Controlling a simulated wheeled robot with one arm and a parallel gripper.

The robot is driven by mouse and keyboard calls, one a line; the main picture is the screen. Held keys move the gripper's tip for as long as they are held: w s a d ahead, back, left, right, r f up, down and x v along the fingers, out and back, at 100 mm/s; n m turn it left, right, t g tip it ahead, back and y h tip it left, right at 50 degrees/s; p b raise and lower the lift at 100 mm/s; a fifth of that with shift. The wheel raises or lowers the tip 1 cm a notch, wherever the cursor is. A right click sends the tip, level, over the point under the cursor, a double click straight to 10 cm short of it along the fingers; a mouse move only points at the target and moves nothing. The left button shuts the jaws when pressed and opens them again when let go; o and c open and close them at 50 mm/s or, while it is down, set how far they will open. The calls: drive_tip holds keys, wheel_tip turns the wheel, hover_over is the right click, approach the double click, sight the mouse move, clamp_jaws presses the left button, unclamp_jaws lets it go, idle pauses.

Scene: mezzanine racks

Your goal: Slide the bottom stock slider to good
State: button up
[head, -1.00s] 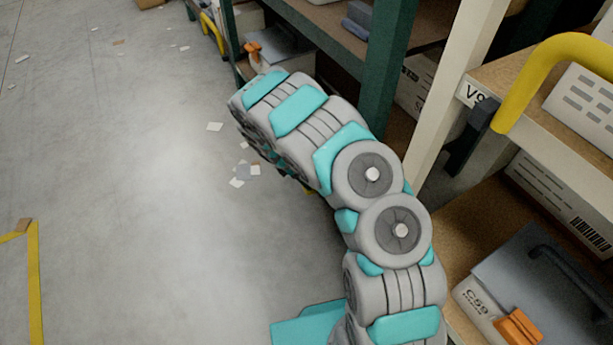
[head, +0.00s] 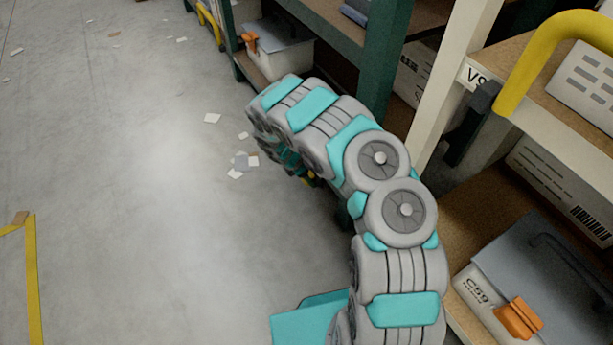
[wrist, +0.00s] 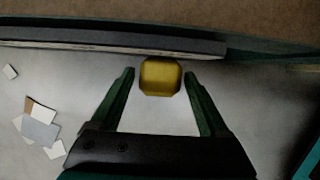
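A yellow block-shaped knob (wrist: 160,77), which looks like the stock slider's handle, sits at the grey shelf edge rail (wrist: 100,38) in the wrist view. My gripper (wrist: 160,74) is open, with one dark green finger on each side of the knob. A gap shows between the knob and each fingertip. No marking for good can be read in either view.
Shelf racks with a green upright (head: 385,60) and a cream upright (head: 447,95) stand along the right. A yellow tube handle (head: 535,60) and a box marked C59 (head: 475,297) are near. Paper scraps (head: 240,163) lie on the otherwise open grey floor at left.

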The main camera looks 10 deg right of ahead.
clamp_jaws()
idle(0.4)
